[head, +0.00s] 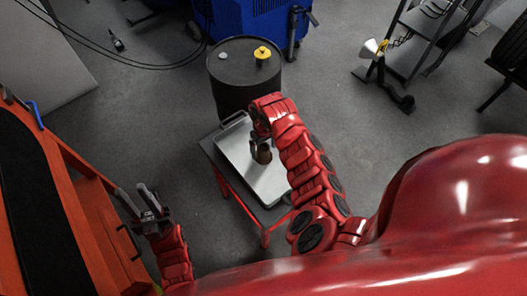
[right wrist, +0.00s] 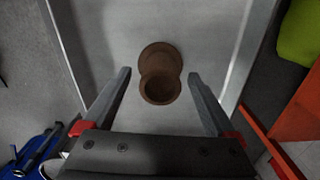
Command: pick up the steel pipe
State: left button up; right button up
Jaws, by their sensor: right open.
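The steel pipe is a short brown, rusty-looking piece (head: 264,154) standing on the metal tray (head: 236,147), partly hidden by my right gripper. In the right wrist view the pipe (right wrist: 160,90) shows a round dark opening towards the camera and a wider round brown part behind it. My right gripper (head: 260,142) is over the tray at the pipe. In the right wrist view its fingers (right wrist: 159,74) are spread, one on each side of the pipe, with gaps between. My left gripper (head: 138,202) is empty beside the orange cabinet, its fingers apart.
The tray lies on a small red-legged table (head: 228,190). A black drum (head: 233,72) with a yellow cap stands behind it, near a blue machine (head: 246,22). An orange workbench (head: 91,200) is at the left. A grey shelf rack (head: 424,48) stands back right. Grey floor is open between.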

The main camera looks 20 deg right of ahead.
jog(key=shift+f, duration=1)
grip_shut()
